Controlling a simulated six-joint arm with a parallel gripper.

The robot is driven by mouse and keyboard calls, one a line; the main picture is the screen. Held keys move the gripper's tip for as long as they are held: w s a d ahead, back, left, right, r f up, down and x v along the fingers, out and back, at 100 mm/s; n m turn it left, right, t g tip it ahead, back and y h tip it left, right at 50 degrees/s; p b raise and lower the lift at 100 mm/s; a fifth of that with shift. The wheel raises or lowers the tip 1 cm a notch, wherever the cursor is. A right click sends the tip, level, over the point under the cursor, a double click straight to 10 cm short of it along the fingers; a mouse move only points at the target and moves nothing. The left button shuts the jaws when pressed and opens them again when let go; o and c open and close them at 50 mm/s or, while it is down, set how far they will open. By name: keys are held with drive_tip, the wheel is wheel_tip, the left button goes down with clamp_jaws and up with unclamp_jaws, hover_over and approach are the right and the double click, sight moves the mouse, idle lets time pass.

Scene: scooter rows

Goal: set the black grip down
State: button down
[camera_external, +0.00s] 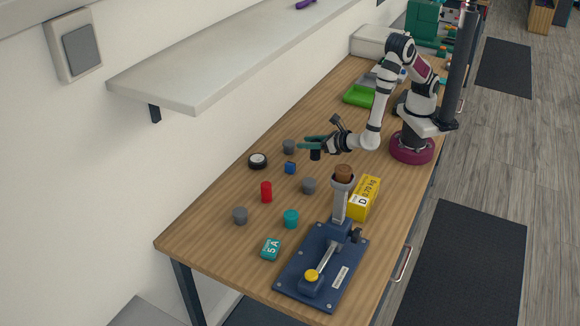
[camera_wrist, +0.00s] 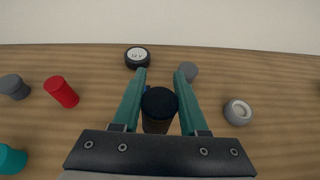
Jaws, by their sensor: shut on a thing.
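The black grip (camera_external: 315,154) is a short dark cylinder. It is between the green fingers of my gripper (camera_external: 312,143), which is shut on it above the table, left of my arm's base. In the wrist view the round dark top of the grip (camera_wrist: 159,103) shows between the two fingers of my gripper (camera_wrist: 160,88). A small blue block (camera_external: 290,168) lies on the table (camera_external: 215,270) near and below the grip. In the wrist view the grip mostly hides this block. Whether the grip touches anything below is not clear.
A black wheel (camera_external: 257,161), a red cylinder (camera_external: 266,192), grey cylinders (camera_external: 309,185), a teal cylinder (camera_external: 291,219) and a teal block (camera_external: 270,248) stand around. A blue stand (camera_external: 322,265) and yellow box (camera_external: 364,198) are at the front right. A shelf (camera_external: 200,85) overhangs the back.

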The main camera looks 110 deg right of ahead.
drive_tip(key=w+d+r+n+t+y, duration=0.1)
drive_tip(key=w+d+n, duration=0.1)
drive_tip(key=w, duration=1)
drive_tip(key=w+d+r+n+t+y, duration=0.1)
drive_tip(key=w+t+y, duration=0.1)
drive_tip(key=w, duration=1)
drive_tip(key=f, duration=0.6)
drive_tip(key=w+f, duration=0.1)
drive_tip(key=f, duration=0.2)
drive_tip(key=shift+d+f, duration=0.15)
drive_tip(key=shift+d, duration=0.2)
drive_tip(key=shift+f, duration=0.25)
drive_tip(key=shift+c, duration=2.2)
unclamp_jaws()
